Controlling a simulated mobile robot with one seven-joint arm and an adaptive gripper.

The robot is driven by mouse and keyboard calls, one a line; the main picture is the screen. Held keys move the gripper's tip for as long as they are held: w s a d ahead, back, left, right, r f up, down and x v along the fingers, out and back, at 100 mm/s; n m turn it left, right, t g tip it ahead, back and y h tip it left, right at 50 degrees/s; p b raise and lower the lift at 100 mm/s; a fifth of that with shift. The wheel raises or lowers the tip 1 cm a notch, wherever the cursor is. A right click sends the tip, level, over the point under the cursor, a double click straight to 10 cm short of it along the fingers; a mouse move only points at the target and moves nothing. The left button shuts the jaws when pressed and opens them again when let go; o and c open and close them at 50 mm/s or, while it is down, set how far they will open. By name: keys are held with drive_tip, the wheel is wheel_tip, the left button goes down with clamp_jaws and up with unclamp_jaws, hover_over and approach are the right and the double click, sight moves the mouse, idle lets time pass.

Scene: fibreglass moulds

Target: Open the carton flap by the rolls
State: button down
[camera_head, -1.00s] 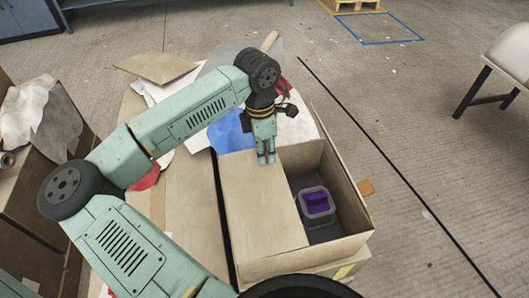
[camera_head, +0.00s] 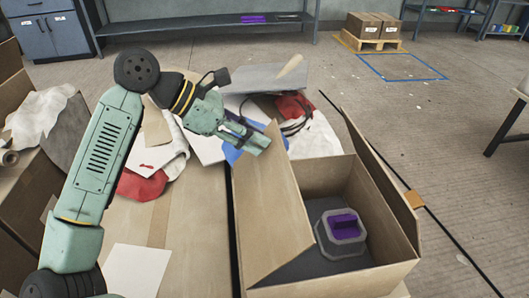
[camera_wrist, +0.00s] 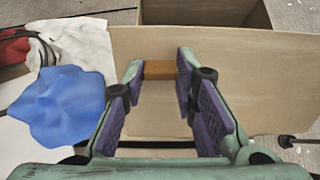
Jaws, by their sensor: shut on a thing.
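The open-topped carton (camera_head: 335,283) stands at the right in the head view. Its left flap (camera_head: 272,208) stands tilted up from the carton's left side, and it fills much of the wrist view (camera_wrist: 240,85). My gripper (camera_head: 260,143) is at the flap's far upper corner. In the wrist view my gripper (camera_wrist: 158,70) has its fingers on either side of an orange-brown tab (camera_wrist: 159,70) on the flap and is shut on it. The exact contact is hard to see. A grey block with a purple insert (camera_head: 343,230) lies inside the carton.
The right flap (camera_head: 375,170) leans outward with an orange tab (camera_head: 413,199). Blue cloth (camera_wrist: 60,100), white sheets and red cloth lie near my gripper. Another carton with a roll end (camera_head: 8,158) is at left. Floor at right is open.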

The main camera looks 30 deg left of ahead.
drive_tip(key=shift+s+a+r+t+h+b, duration=0.3)
drive_tip(key=shift+s+a+t+h+b, duration=0.3)
drive_tip(key=shift+a+h+b, duration=0.45)
drive_tip(key=shift+d, duration=0.1)
drive_tip(key=c, duration=1.3)
unclamp_jaws()
drive_tip(key=v, duration=1.2)
drive_tip(key=shift+r, duration=0.15)
drive_tip(key=shift+s, duration=0.1)
